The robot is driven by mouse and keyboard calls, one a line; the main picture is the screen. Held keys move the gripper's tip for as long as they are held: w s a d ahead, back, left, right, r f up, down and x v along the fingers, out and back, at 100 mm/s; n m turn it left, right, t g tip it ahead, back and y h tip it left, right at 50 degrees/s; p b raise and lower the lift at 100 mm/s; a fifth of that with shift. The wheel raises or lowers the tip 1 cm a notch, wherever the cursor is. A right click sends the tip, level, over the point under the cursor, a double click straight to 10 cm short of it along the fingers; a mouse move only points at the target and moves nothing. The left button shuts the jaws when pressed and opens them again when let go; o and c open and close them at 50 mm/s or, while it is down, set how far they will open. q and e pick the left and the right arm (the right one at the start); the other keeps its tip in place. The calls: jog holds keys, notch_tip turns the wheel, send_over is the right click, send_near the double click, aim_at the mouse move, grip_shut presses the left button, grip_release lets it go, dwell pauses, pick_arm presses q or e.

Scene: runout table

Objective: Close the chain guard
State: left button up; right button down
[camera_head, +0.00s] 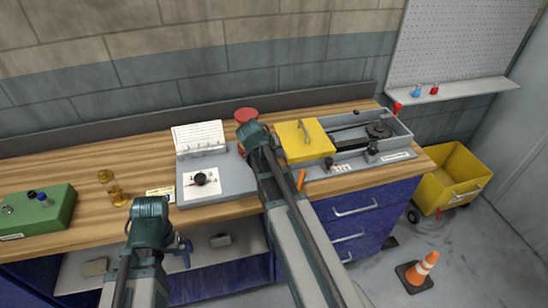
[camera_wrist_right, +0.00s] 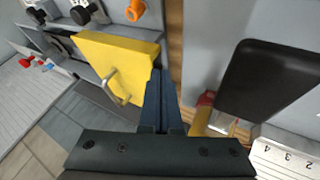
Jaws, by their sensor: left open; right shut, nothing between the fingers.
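The chain guard is a yellow cover (camera_head: 303,141) with a metal handle, over the left part of a grey housing (camera_head: 398,129). To its right the housing is uncovered, showing dark bars and a round dark sprocket (camera_head: 379,129). My right gripper (camera_head: 252,135) is shut and empty at the guard's left end. In the right wrist view its fingers (camera_wrist_right: 161,100) are beside the edge of the yellow guard (camera_wrist_right: 118,65); I cannot tell if they touch. My left gripper (camera_head: 150,205) is open and empty in front of the bench, away from the guard.
A grey plate with a black knob (camera_head: 201,178) and a white card (camera_head: 198,136) stand left of my right arm. A red round object (camera_head: 246,115) is behind the gripper. An orange lever (camera_head: 301,179) sits at the housing's front. A green box (camera_head: 38,212) is far left.

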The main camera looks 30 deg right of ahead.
aim_at(332, 147)
jog(key=b+x, duration=0.1)
jog(key=x, duration=0.1)
jog(key=shift+w+d+f, duration=0.15)
jog(key=shift+f, duration=0.2)
pick_arm(q)
notch_tip(332, 147, down, 2)
jog(key=shift+f, duration=0.1)
pick_arm(e)
jog(key=shift+r, duration=0.1)
jog(key=s+d, duration=0.1)
jog(key=d, duration=0.5)
jog(key=s+d, duration=0.2)
jog(key=d, duration=0.4)
jog(key=s+d, duration=0.1)
jog(key=d, duration=0.5)
jog(key=shift+s, duration=0.2)
pick_arm(q)
jog(key=shift+a, duration=0.1)
pick_arm(e)
jog(key=shift+d, duration=0.25)
jog(key=shift+d+r, duration=0.1)
